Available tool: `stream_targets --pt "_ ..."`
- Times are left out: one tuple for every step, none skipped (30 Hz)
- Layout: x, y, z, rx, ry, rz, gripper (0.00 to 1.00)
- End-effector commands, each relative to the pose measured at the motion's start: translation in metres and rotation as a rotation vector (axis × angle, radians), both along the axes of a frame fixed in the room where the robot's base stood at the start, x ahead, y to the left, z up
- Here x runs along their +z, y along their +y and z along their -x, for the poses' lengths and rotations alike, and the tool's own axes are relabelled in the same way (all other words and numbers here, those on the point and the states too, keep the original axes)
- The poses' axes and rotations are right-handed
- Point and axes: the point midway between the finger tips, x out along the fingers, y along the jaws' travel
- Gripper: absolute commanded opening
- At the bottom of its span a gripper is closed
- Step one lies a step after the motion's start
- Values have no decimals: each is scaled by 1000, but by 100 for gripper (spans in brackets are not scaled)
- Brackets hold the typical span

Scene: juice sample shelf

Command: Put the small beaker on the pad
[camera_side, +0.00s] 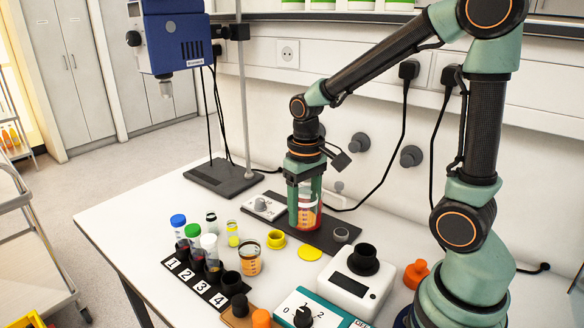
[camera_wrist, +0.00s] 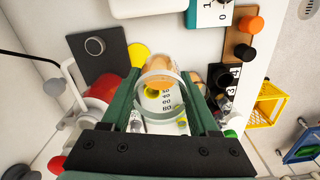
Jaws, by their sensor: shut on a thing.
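My gripper (camera_side: 306,222) points down, its green fingers shut on the small beaker (camera_side: 307,208), a clear glass with orange liquid low in it. In the wrist view the beaker (camera_wrist: 160,78) sits between the two fingers, with printed graduations on its wall. In the side view the fingers partly cover it, and I cannot tell how far its base is above the table. The pad (camera_side: 310,253), a flat yellow disc, lies bare on the white table, in front of the gripper in the side view. In the wrist view the pad (camera_wrist: 140,52) is just beyond the left finger.
A dark mat (camera_side: 325,235) with a grey ring lies behind the pad. A white scale-like box (camera_side: 350,285) stands close on the right.

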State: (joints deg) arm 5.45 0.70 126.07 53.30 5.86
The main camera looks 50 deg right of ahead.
Motion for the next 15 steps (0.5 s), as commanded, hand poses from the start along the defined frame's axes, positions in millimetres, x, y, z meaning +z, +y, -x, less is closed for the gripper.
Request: stream_targets --pt "-14 0 1 0 8 -1 5" --pt "-22 0 1 1 8 -1 5" --pt "-31 0 2 1 7 0 5" --pt "-39 0 1 1 8 -1 5" --pt "-46 0 1 1 8 -1 5" --pt "-56 0 2 1 8 -1 5" --pt "-63 0 2 1 8 -1 5" --pt "-69 0 1 1 8 -1 5" --pt "-76 0 1 1 7 0 5" --pt "-81 0 1 1 5 0 5" --pt "-86 0 1 1 5 0 5" --pt "-90 0 0 1 4 -1 5" --pt "-93 0 0 1 3 -1 5" --pt "-96 0 0 1 2 0 5" --pt "-98 0 0 1 1 0 5"
